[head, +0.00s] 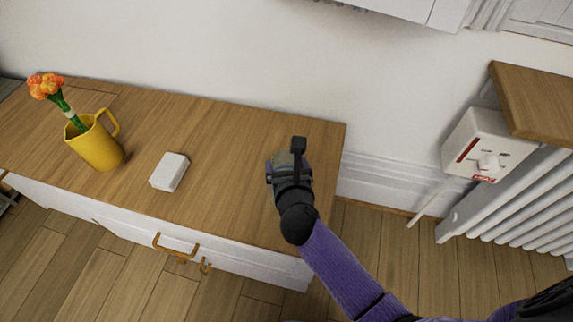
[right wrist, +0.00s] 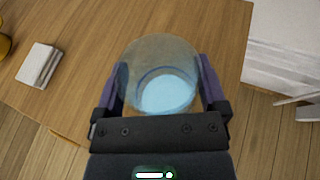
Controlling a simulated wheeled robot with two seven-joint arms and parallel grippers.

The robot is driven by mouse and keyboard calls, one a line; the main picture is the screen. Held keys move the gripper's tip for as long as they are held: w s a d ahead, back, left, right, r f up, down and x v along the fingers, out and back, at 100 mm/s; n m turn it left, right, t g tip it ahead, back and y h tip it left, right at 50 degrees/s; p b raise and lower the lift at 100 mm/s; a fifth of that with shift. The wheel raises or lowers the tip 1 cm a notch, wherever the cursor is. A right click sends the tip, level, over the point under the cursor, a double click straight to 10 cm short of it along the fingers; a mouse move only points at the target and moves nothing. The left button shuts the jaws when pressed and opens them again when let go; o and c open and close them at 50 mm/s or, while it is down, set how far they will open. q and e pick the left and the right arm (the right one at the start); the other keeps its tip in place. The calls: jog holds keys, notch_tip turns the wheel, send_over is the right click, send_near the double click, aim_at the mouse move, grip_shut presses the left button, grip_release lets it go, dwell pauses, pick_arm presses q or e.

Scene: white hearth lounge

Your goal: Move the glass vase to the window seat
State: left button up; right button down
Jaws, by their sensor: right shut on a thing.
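The glass vase (right wrist: 160,58) is clear and round with a pale blue base, seen from above in the right wrist view. My right gripper (right wrist: 162,80) is shut on it, one purple finger on each side. In the head view my right gripper (head: 289,165) is over the right end of the wooden sideboard (head: 230,125) and hides most of the vase. I cannot tell whether the vase touches the top. No window seat can be made out for certain. My left gripper is not in view.
A yellow mug (head: 97,148) with orange flowers (head: 47,87) and a small white box (head: 170,171) stand left on the sideboard. At right are a white radiator (head: 520,205), a white control box (head: 490,142) and a wooden ledge (head: 537,98). Floor shows between sideboard and radiator.

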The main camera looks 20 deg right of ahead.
grip_release()
jog(key=shift+f, duration=0.1)
pick_arm(q)
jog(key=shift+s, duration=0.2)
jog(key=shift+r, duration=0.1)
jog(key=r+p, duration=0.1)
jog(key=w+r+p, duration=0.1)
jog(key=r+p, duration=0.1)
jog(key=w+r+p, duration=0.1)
jog(key=p, duration=0.1)
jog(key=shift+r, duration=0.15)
pick_arm(e)
jog(key=v, duration=1.2)
jog(key=shift+r, duration=0.25)
